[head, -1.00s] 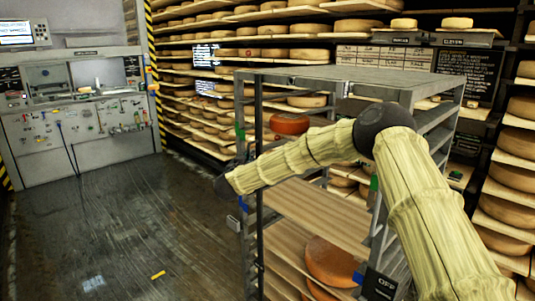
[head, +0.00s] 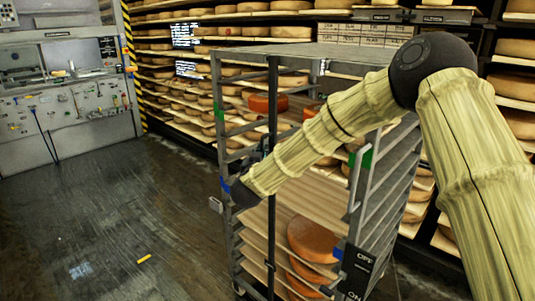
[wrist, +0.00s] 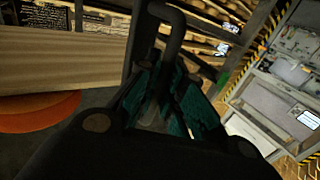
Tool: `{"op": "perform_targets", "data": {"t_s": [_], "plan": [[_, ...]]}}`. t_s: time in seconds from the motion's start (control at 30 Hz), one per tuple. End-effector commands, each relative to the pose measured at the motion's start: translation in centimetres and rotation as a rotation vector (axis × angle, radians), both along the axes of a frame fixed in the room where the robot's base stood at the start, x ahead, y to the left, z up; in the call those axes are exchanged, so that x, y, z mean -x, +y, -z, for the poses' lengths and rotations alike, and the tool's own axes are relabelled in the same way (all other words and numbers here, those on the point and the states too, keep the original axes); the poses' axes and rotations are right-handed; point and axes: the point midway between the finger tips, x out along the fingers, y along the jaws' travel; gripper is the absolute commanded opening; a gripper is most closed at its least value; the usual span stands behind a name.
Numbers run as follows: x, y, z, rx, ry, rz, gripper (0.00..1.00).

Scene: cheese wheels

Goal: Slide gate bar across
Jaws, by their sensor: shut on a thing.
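The gate bar (head: 272,95) is a dark upright bar across the open front of a grey metal rack (head: 330,52). It stands a little right of the rack's front left post. My gripper (wrist: 163,95), with teal fingers, is shut on a dark looped handle (wrist: 170,30) in the wrist view, which appears to belong to the bar. In the head view my gripper (head: 262,155) is small and dark at the bar, partly hidden by my arm. Green markers (head: 219,115) and blue markers (head: 226,187) sit on the rack posts.
Orange cheese wheels (head: 312,238) lie on the rack's wooden shelves. A black OFF/ON plate (head: 356,272) is at the rack's front right. Cheese shelves fill the back and right. The floor (head: 130,215) at left is open, with a small yellow piece (head: 144,259).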

Motion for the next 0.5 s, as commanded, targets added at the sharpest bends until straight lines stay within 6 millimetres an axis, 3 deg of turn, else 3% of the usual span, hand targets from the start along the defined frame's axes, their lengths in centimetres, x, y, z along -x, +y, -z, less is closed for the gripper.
{"op": "perform_targets", "data": {"t_s": [0.23,0.27,0.37,0.5], "plan": [[0.05,-0.38,0.12,0.002,0.001,0.005,0.0],[0.04,-0.41,0.13,0.002,0.001,0.006,0.13],[0.04,-0.39,0.14,0.002,0.001,0.005,0.31],[0.04,-0.16,0.14,0.002,0.002,0.002,0.31]]}}
